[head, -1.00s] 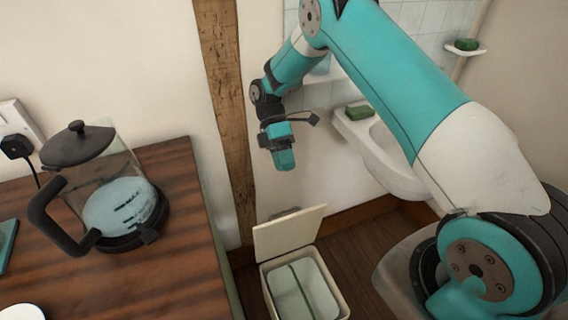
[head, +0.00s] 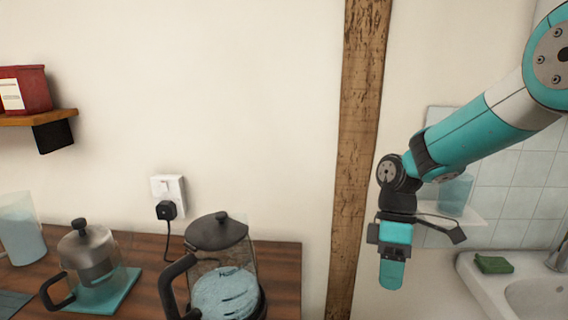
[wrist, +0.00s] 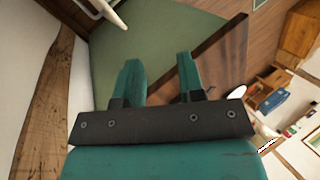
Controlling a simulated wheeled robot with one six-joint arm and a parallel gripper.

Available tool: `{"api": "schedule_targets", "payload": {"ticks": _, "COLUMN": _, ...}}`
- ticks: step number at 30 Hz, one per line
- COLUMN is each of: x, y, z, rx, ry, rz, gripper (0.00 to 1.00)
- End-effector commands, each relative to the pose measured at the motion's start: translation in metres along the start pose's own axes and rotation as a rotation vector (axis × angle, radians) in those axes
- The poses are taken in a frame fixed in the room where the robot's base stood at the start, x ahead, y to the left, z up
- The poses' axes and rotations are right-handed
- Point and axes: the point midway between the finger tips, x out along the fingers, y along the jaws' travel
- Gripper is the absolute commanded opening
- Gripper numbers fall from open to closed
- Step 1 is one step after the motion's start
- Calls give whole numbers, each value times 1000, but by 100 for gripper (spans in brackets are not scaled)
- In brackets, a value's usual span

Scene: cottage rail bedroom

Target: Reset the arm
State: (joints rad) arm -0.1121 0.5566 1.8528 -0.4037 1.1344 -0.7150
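My gripper (head: 392,268) hangs fingers-down at the end of my teal arm, right of the wooden post in the head view. In the wrist view my gripper (wrist: 160,75) shows two teal fingers spread apart with nothing between them. The fingers touch nothing that I can see. Seen from the head the fingers overlap, so the gap shows only in the wrist view.
A kettle (head: 225,290) and a glass pot (head: 98,255) stand on the wooden counter (head: 285,268) at left. The wooden post (head: 358,150) rises beside my gripper. A white basin (head: 480,272) with green soap (head: 493,264) is at right. A shelf (head: 30,118) holds a red box (head: 28,88).

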Motion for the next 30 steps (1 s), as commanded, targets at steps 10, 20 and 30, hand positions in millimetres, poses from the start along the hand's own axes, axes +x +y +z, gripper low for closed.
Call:
{"api": "schedule_targets", "payload": {"ticks": 10, "x": -29, "y": -132, "z": 14, "rx": 247, "ry": 228, "rz": 162, "gripper": 36}}
{"api": "schedule_targets", "payload": {"ticks": 20, "x": -11, "y": -212, "z": 36, "rx": 422, "ry": 432, "rz": 196, "gripper": 36}}
{"api": "schedule_targets", "payload": {"ticks": 30, "x": -6, "y": -222, "z": 40, "rx": 451, "ry": 464, "rz": 194, "gripper": 36}}
